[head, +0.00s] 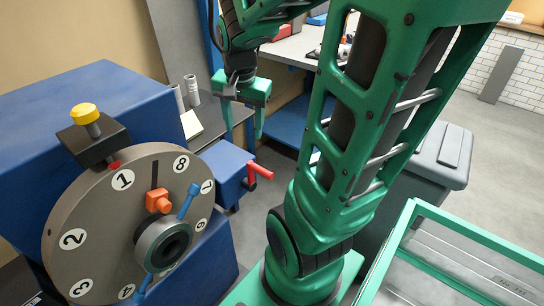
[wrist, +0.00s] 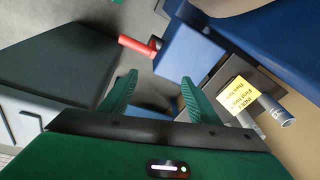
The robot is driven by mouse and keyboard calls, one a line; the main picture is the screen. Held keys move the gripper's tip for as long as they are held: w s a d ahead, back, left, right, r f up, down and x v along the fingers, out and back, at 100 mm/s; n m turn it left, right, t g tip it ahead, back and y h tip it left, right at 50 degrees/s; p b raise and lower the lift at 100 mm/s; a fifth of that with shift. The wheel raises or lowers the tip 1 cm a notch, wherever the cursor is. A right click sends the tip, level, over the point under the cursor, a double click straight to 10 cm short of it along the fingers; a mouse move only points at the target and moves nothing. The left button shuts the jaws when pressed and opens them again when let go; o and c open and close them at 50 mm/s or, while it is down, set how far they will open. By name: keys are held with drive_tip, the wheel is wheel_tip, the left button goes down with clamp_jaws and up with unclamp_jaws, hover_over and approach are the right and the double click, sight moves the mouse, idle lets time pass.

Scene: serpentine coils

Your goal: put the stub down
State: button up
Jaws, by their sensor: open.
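My gripper (head: 243,125) hangs fingers-down behind the blue machine, near its blue vise-like block (head: 226,170) with a red handle (head: 260,171). Its two green fingers are apart, and nothing shows between them. In the wrist view my gripper (wrist: 158,90) is also open and empty. Two short grey cylinders stand on a dark grey shelf: one (head: 192,88) farther back, one (head: 178,100) nearer and partly hidden by the machine. Two cylinders also show in the wrist view, one (wrist: 246,91) beside a yellow note and one (wrist: 274,108). I cannot tell which one is the stub.
A large numbered dial (head: 100,225) with an orange block and blue handles faces me at left. A yellow knob (head: 85,113) tops it. A grey-lidded bin (head: 440,155) and a green-framed glass case (head: 470,250) stand at right. A workbench (head: 300,45) is behind.

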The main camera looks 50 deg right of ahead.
drive_tip(key=s+a+n+g+y, duration=0.1)
drive_tip(key=s+a+n, duration=0.1)
drive_tip(key=s, duration=0.5)
drive_tip(key=s+a+f+n, duration=0.1)
drive_tip(key=s+a+n, duration=0.1)
drive_tip(key=s+n, duration=0.3)
drive_tip(key=shift+s+g+y, duration=0.4)
drive_tip(key=shift+s, duration=0.6)
drive_tip(key=shift+w+f, duration=0.1)
drive_tip(key=shift+w, duration=0.05)
drive_tip(key=shift+w+f, duration=0.2)
drive_tip(key=shift+w, duration=0.3)
